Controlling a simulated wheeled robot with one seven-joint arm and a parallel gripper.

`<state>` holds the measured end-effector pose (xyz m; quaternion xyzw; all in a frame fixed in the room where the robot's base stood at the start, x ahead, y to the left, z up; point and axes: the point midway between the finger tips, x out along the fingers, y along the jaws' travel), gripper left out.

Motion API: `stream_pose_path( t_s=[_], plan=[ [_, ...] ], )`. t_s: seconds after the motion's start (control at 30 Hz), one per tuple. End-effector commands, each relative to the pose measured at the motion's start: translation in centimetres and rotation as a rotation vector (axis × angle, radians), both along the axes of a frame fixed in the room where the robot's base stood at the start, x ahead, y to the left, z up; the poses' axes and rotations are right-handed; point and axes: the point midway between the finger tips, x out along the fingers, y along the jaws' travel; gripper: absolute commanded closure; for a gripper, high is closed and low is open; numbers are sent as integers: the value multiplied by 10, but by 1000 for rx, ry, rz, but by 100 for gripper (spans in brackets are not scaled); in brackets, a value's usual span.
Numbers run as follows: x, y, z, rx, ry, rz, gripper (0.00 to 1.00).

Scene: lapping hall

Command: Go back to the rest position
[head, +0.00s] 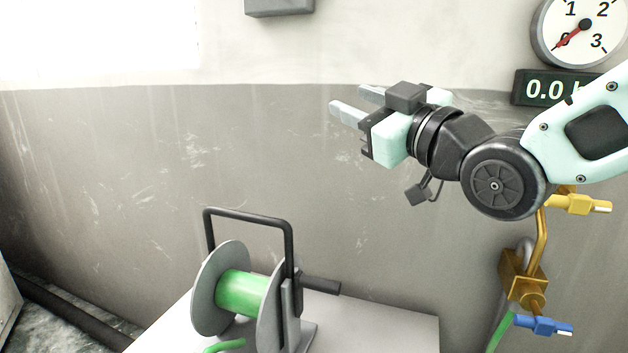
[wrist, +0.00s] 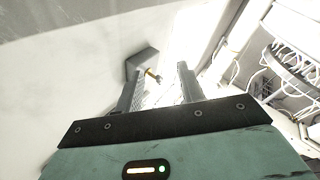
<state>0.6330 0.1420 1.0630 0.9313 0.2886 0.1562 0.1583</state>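My gripper (head: 358,101) is raised in front of the wall at the upper right of the head view, pointing left. Its two fingers are apart with nothing between them. The wrist view also shows the two fingers (wrist: 158,92) spread, with wall and bright light beyond them. My gripper is well above the hose reel and touches nothing.
A reel with green hose (head: 242,293) and a black handle stands on a pale table (head: 408,322). Brass pipework (head: 524,280) with yellow (head: 582,204) and blue (head: 541,325) valve levers is at right. A dial gauge (head: 580,28) and a digital display (head: 548,90) hang above.

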Motion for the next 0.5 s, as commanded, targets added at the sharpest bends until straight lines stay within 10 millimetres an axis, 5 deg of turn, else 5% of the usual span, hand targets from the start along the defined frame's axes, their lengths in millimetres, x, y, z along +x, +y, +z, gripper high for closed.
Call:
stream_pose_path(
  t_s=[0.27, 0.5],
  plan=[
    [-36, 4, -133, -222, 577, -41, 61],
    [-125, -25, -235, -462, 1106, -114, 61]
  ],
)
